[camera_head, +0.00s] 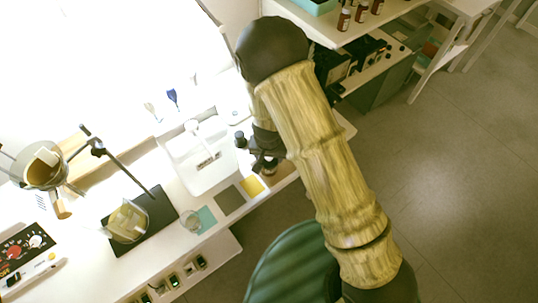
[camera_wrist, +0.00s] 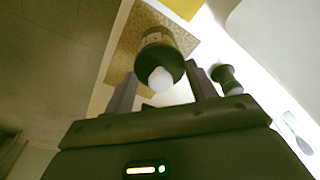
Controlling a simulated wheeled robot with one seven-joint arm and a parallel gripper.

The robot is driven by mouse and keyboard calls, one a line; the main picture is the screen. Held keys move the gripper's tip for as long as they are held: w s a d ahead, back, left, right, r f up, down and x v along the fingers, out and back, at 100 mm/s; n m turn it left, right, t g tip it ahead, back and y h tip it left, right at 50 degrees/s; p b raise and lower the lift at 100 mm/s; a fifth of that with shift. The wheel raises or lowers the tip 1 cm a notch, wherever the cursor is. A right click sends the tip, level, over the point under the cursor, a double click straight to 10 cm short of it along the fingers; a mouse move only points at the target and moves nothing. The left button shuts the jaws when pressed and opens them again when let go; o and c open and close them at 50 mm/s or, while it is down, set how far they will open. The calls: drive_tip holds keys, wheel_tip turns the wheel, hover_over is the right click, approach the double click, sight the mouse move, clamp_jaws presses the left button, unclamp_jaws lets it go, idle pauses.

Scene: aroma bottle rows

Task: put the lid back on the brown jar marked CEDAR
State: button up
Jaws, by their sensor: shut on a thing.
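My gripper (camera_wrist: 161,74) has its two fingers either side of a dark round lid with a pale ball knob (camera_wrist: 161,79); it is shut on this lid. A brown jar (camera_wrist: 155,36) with a small pale label lies directly beyond the lid, in line with it. The label is too small to read. I cannot tell whether the lid touches the jar's rim. The jar stands on a tan speckled mat (camera_wrist: 124,62). In the head view my gripper (camera_head: 264,163) is low over the white bench's right edge, and my arm hides much around it.
A dark, narrow-waisted object (camera_wrist: 227,79) stands close beside the right finger. A white tray (camera_head: 197,172) is left of my gripper. Brown bottles (camera_head: 344,18) stand on a far shelf.

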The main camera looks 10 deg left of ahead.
idle(0.8)
drive_tip(key=o, duration=1.5)
drive_tip(key=shift+r+p, duration=3.55)
clamp_jaws()
